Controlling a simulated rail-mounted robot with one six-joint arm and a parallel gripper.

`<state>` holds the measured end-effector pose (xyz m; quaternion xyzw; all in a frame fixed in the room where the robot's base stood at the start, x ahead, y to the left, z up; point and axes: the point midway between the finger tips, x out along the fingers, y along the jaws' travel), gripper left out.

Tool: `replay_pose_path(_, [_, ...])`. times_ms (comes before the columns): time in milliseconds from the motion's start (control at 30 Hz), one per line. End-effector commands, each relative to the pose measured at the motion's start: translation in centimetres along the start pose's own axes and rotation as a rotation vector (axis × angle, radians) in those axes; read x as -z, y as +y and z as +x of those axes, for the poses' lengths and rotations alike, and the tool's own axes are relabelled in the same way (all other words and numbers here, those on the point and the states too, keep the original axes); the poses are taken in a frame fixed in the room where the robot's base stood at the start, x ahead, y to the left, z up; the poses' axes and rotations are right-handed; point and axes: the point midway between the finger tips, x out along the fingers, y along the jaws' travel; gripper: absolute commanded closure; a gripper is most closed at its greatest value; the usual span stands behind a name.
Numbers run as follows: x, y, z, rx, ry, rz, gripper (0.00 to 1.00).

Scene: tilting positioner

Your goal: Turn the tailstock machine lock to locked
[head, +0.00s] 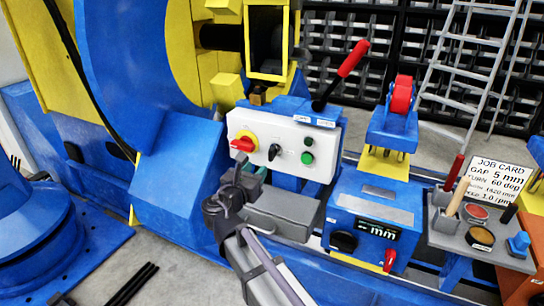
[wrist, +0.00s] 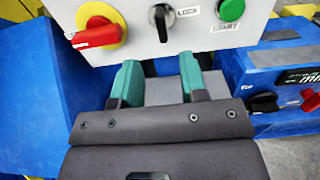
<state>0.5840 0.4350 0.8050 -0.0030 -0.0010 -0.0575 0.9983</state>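The lock knob is a small black rotary knob (head: 274,152) on a white control panel (head: 285,133). In the wrist view the knob (wrist: 161,22) sits near the top centre, with a LOCK label (wrist: 188,12) to its right. Its grip looks roughly upright; I cannot tell which setting that is. My gripper (wrist: 160,80) has two teal fingers, apart with nothing between them. It is below the panel, its fingers pointing towards it and roughly in line with the knob, not touching it. In the head view my gripper (head: 252,181) is just below the panel's lower left.
A red handle on a yellow disc (wrist: 97,32) sits left of the knob, a green button (wrist: 231,10) right. A red-tipped lever (head: 352,60) rises behind the panel. A blue box with a display (head: 376,230) and a grey tool tray (head: 480,240) stand right.

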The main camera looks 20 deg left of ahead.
Motion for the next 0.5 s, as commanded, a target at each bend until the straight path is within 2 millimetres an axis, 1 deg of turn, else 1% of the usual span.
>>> replay_pose_path(67, [0.0,0.0,0.7,0.002,0.001,0.002,0.61])
replay_pose_path(167, [0.1,0.0,2.5,0.004,0.001,0.003,0.61])
replay_pose_path(300, [0.1,0.1,6.0,0.005,0.002,0.004,0.61])
replay_pose_path(400, [0.1,0.0,8.2,0.005,0.002,0.005,0.61])
replay_pose_path(500, [0.1,0.0,9.8,0.004,0.002,0.005,0.61])
